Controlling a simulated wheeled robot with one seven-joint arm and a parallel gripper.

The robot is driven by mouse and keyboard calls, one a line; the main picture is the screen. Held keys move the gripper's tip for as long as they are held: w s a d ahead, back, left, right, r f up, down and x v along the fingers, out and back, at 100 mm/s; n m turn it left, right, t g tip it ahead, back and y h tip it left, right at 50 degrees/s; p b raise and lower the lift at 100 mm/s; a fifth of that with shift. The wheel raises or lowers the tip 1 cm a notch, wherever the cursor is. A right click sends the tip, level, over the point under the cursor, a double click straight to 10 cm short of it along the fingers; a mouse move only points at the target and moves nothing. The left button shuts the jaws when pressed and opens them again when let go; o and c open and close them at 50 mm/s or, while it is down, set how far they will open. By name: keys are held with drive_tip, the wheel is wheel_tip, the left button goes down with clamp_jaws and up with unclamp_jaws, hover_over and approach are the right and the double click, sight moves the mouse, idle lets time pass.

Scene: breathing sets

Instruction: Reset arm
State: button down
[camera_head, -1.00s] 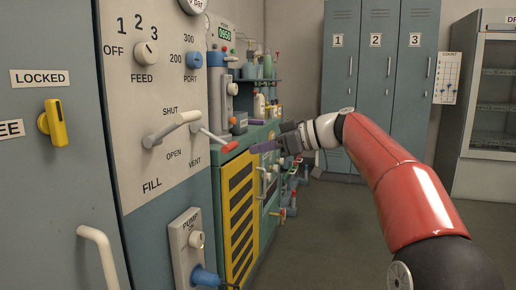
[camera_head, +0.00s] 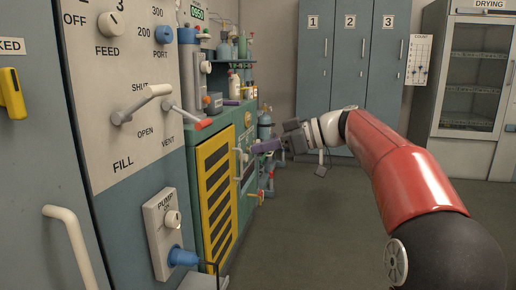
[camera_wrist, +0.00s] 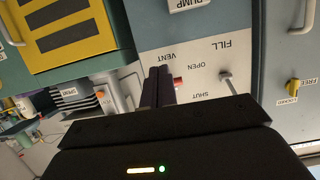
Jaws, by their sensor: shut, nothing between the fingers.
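My red and white arm reaches in from the right in the head view. My gripper (camera_head: 262,146) is held in the air in front of the green and yellow bench unit, with nothing visible in its fingers. In the wrist view my gripper's dark fingers (camera_wrist: 159,88) are together and point towards the fill panel (camera_wrist: 195,60). The fingers partly cover the red-tipped vent lever (camera_wrist: 177,83) there. I cannot tell the exact gap between the fingers and the panel, but in the head view they look apart.
The fill panel with its white fill lever (camera_head: 143,104) and red vent lever (camera_head: 197,124) stands at left. A pump box (camera_head: 164,232) is below it. Grey lockers (camera_head: 345,75) and a drying cabinet (camera_head: 470,75) line the back. The floor (camera_head: 310,220) is clear.

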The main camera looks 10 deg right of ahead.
drive_tip(key=s+a+f+m+h, duration=0.3)
drive_tip(key=s+f+m+h, duration=0.4)
drive_tip(key=s, duration=0.4)
drive_tip(key=s+d+f+m+h, duration=0.3)
drive_tip(key=s+d+f, duration=0.2)
drive_tip(key=s+f, duration=0.45)
drive_tip(key=s+d+f+m+h, duration=0.3)
drive_tip(key=s+d+f, duration=0.1)
drive_tip(key=s+f, duration=0.5)
wheel_tip(320, 180, up, 12)
drive_tip(key=s+p, duration=0.2)
drive_tip(key=p, duration=1)
drive_tip(key=shift+d+r+m+t+h, duration=0.25)
drive_tip(key=shift+d+m+t+h, duration=0.05)
drive_tip(key=shift+d+m, duration=0.1)
